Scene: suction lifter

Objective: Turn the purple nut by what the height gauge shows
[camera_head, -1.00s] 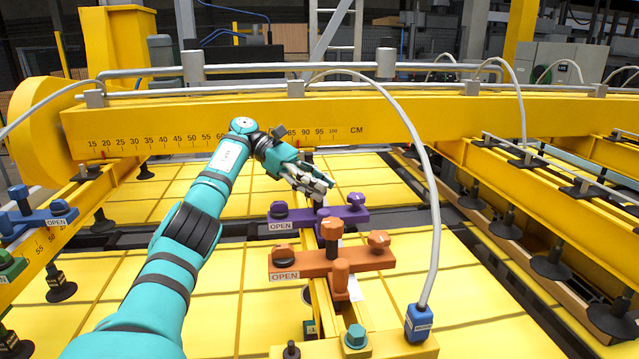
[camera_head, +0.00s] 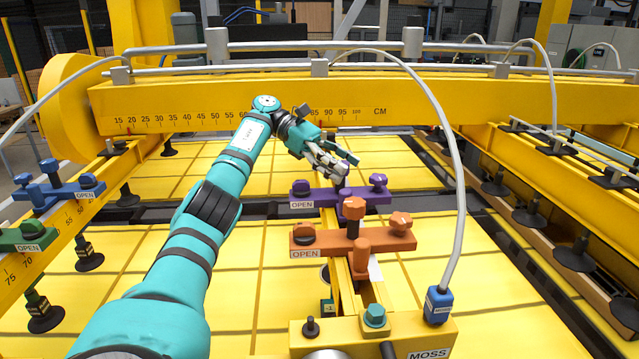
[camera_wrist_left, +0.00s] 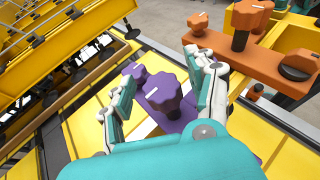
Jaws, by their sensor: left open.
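The purple nut (camera_wrist_left: 163,93) is a lobed knob with a white mark on top. In the left wrist view it stands between the two fingers of my left gripper (camera_wrist_left: 160,82), which are open on either side of it. I cannot tell whether they touch it. In the head view my left gripper (camera_head: 337,166) is over the middle of the purple crossbar (camera_head: 358,196) and hides most of the nut. The bar has an OPEN label. A small dark green tag (camera_head: 327,308) seems to read -1; I cannot tell whether it is the height gauge. My right gripper is not in view.
An orange crossbar (camera_head: 375,243) with upright knobs stands just in front of the purple one. A white hose runs down to a blue block (camera_head: 438,305) at the right. Blue (camera_head: 60,191) and green (camera_head: 28,236) crossbars are at the left. A yellow beam (camera_head: 220,100) crosses behind.

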